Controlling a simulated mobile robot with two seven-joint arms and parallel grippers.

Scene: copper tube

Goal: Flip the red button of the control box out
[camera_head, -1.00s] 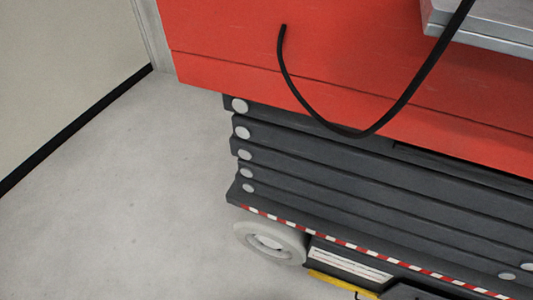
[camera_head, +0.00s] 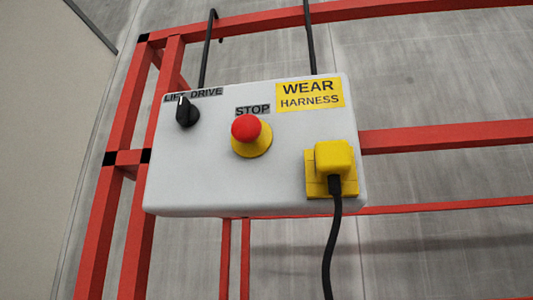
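The control box (camera_head: 215,170) is a light grey box hanging on a red rail frame, in the middle of the head view. Its red button (camera_head: 246,128) is a round mushroom head on a yellow base (camera_head: 252,147), under a STOP label (camera_head: 252,110). I cannot tell from this angle whether the button is pushed in or out. Neither of my grippers is in view.
A black selector knob (camera_head: 187,113) sits left of the button, under a LIFT DRIVE label. A yellow plug (camera_head: 335,158) with a black cable (camera_head: 332,245) is at the right. Red rails (camera_head: 450,134) surround the box. The space before the box looks clear.

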